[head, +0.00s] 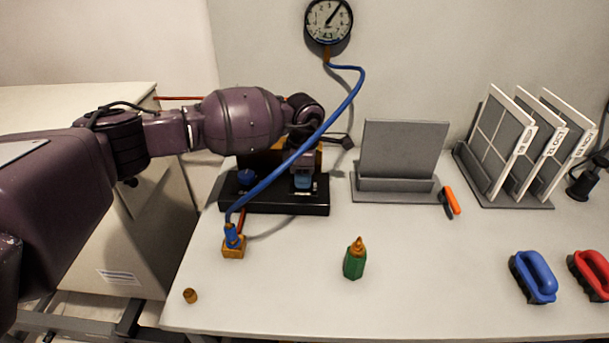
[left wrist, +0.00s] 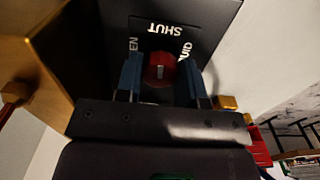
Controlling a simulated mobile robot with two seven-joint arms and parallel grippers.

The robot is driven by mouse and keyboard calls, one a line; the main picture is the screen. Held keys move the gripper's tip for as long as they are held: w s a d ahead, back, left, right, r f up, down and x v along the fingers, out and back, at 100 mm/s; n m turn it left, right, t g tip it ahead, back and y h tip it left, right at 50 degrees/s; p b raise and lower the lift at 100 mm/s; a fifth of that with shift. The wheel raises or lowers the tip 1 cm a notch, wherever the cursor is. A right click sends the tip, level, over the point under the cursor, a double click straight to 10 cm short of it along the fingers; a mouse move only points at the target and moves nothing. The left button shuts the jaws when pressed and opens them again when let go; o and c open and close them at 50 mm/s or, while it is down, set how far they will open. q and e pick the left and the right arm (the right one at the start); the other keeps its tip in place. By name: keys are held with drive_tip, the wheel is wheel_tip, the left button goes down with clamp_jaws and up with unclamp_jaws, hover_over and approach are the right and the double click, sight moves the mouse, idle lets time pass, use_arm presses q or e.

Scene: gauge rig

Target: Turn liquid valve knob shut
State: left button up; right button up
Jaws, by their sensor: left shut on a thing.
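The liquid valve knob (left wrist: 160,70) is red with a short white mark, on a black panel. White lettering beside it reads SHUT, with parts of OPEN and LIQUID showing. In the left wrist view the blue fingers of my left gripper (left wrist: 162,80) stand on both sides of the knob and are shut on it. In the head view my left gripper (head: 304,182) points down at the right part of the black valve block (head: 275,207) and hides the red knob. A blue knob (head: 246,176) shows on the block's left part. My right gripper is not in view.
A blue hose (head: 345,105) runs from the wall gauge (head: 329,20) past my left gripper to a brass fitting (head: 233,246). Grey stands (head: 397,190) are at right.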

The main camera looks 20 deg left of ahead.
use_arm(q)
drive_tip(key=shift+m, duration=0.7)
drive_tip(key=o, duration=0.9)
drive_tip(key=shift+r, duration=0.1)
drive_tip(key=shift+r+p, duration=0.4)
drive_tip(key=shift+r, duration=4.95)
drive_tip(key=shift+r, duration=0.1)
